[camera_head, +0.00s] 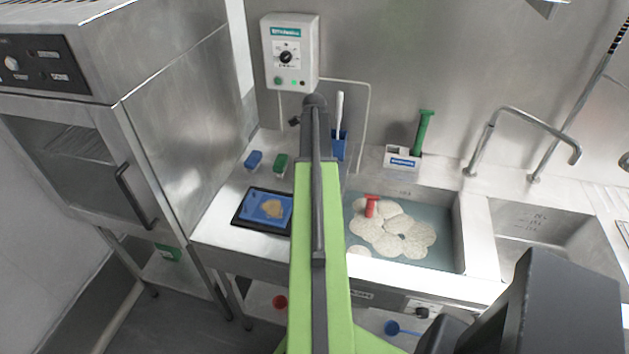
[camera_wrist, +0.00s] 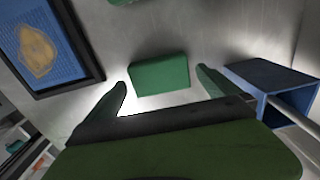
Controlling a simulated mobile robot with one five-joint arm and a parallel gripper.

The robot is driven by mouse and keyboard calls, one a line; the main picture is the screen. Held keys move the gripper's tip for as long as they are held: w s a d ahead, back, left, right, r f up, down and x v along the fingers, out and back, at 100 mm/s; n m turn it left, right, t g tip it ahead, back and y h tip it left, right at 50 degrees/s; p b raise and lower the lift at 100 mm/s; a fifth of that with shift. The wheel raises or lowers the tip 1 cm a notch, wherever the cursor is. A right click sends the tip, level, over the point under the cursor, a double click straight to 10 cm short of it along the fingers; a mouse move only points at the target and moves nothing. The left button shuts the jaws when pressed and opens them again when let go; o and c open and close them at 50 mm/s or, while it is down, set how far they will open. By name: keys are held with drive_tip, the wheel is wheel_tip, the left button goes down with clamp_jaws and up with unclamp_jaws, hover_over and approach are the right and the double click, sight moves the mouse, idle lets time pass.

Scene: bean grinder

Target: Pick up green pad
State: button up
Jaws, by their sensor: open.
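The green pad (camera_head: 281,162) lies on the steel counter at the back left, just right of a small blue pad. It also shows in the wrist view (camera_wrist: 159,74), flat on the counter in the middle. My gripper (camera_wrist: 161,79) is open and empty, with one green finger on each side of the pad in that picture. The fingers appear apart from the pad; the exact height above it is hard to tell. In the head view my arm hides most of the gripper.
A blue holder (camera_wrist: 283,77) stands close to the right finger. A black tray (camera_wrist: 82,43) with a blue sheet lies left. The blue pad (camera_head: 254,159) sits near the oven side. A water-filled sink (camera_head: 446,230) lies right of my arm.

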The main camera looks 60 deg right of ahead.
wheel_tip(320, 180, down, 3)
drive_tip(key=shift+f+b, duration=0.15)
drive_tip(key=shift+b, duration=0.75)
drive_tip(key=shift+r, duration=0.2)
drive_tip(key=shift+c, duration=0.4)
drive_tip(key=c, duration=1.1)
drive_tip(key=shift+r+p, duration=0.5)
drive_tip(key=shift+p, duration=0.2)
wheel_tip(320, 180, up, 4)
drive_tip(key=p, duration=0.3)
drive_tip(key=shift+p, duration=0.4)
drive_tip(key=s+r+p, duration=0.2)
drive_tip(key=s, duration=0.1)
drive_tip(key=s+a+r+p, duration=0.1)
drive_tip(key=s+r+p, duration=0.1)
drive_tip(key=s, duration=0.2)
drive_tip(key=s+a+r+p, duration=0.1)
drive_tip(key=s+r+p, duration=0.1)
drive_tip(key=s, duration=0.2)
drive_tip(key=shift+s, duration=0.25)
